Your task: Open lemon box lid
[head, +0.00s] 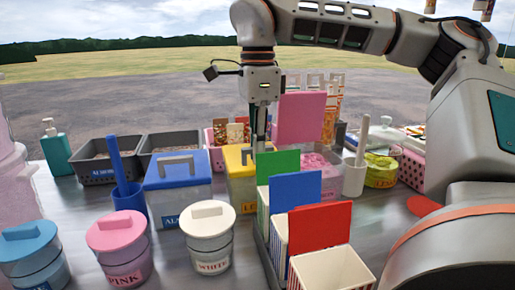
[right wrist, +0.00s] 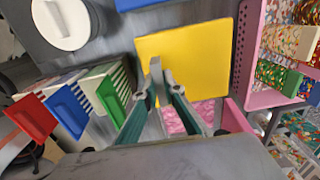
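My right gripper (head: 261,146) points down over the lid. In the right wrist view its fingers (right wrist: 163,92) come close together at the handle. I cannot tell whether they grip it. My left gripper is not in view.
A blue-lidded box (head: 178,190) stands left of the lemon box. A pink panel (head: 299,118) stands upright to the right, by pink sweets (head: 318,163). Striped cartons with green, blue and red backs (head: 320,226) stand close in front. Lidded tubs (head: 208,250) line the front left.

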